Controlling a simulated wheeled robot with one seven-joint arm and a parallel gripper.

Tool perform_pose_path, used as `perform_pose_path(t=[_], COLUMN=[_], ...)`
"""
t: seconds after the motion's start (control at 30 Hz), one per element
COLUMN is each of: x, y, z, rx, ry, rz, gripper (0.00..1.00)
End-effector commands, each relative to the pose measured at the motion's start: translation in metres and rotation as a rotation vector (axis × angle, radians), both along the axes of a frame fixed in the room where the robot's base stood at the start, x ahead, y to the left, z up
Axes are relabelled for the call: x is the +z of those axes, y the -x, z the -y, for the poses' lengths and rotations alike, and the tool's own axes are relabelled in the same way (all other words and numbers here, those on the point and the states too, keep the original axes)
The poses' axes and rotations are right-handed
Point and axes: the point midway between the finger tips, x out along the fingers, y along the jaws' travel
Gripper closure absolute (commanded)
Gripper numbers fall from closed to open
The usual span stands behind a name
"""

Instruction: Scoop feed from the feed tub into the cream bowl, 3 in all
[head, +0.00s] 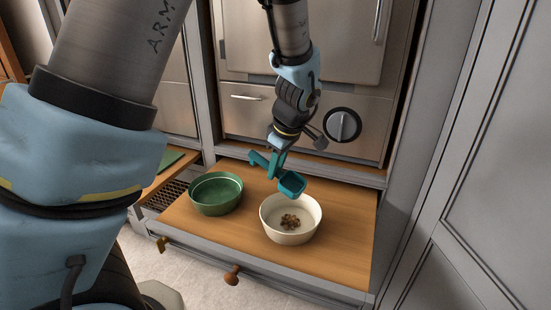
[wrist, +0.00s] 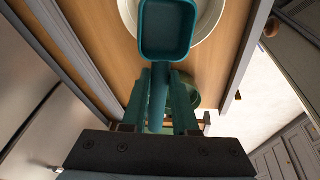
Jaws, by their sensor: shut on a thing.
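My gripper (head: 275,162) is shut on the handle of a teal scoop (head: 291,182), above the far rim of the cream bowl (head: 271,229). In the wrist view the scoop (wrist: 166,30) looks empty, and part of the cream bowl's rim (wrist: 212,14) shows behind it. A small pile of brown feed (head: 290,221) lies on the bottom of the cream bowl.
A green bowl (head: 215,193) stands left of the cream bowl and looks empty. Both stand on a wooden board (head: 345,220) with a raised back edge. A cabinet front with a dark knob (head: 342,125) rises behind. The board's right side is clear.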

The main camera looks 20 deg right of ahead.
Motion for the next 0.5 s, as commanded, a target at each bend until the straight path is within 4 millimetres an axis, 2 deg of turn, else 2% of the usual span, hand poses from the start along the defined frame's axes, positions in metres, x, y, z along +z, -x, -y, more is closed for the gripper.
perform_pose_path(t=[0.03,0.5], x=[0.007,0.017], y=[-0.001,-0.004], z=[0.001,0.006], rx=[0.007,0.068], ry=[-0.018,-0.185], rz=[-0.011,-0.124], gripper=[1.00,1.00])
